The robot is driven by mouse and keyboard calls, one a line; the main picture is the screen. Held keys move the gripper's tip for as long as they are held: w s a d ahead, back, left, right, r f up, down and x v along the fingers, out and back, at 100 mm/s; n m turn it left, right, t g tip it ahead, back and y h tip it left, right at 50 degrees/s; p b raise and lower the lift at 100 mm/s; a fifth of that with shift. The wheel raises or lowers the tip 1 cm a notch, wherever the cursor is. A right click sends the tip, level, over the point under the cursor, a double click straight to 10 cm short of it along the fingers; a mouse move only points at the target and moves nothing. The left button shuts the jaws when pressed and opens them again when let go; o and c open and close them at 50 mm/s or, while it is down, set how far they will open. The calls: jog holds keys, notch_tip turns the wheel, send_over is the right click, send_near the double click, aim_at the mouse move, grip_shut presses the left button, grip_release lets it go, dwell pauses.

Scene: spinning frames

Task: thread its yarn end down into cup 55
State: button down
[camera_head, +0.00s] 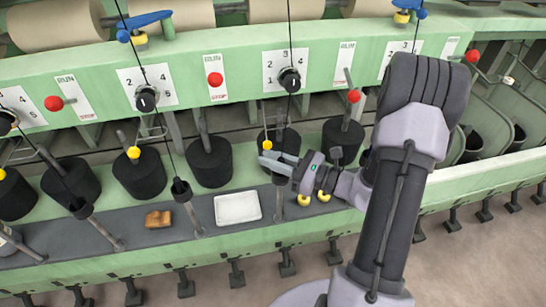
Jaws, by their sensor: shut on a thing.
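My gripper (270,160) is in the middle of the view, reaching in from the right, with its jaws shut. A black yarn (289,25) comes down from the top past the round knob (289,79) to the gripper. The yarn end at the jaws is too small to make out. A small dark cup (279,179) on a grey rod shows just below the jaws, partly hidden by them. No number 55 is readable, so I cannot tell by label which cup it is.
Black cans (210,162) stand in a row behind the rail. Other yarns run into small cups on the left (181,188). A white tray (237,208) and a brown lump (158,219) lie on the grey ledge. Red-knobbed levers (354,96) stick out nearby.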

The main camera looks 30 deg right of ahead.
jog(key=c, duration=1.3)
grip_release()
jog(key=shift+r, duration=0.1)
jog(key=p+v, duration=0.4)
jog(key=v, duration=1.3)
jog(key=shift+s+d, duration=0.1)
jog(key=shift+s, duration=0.15)
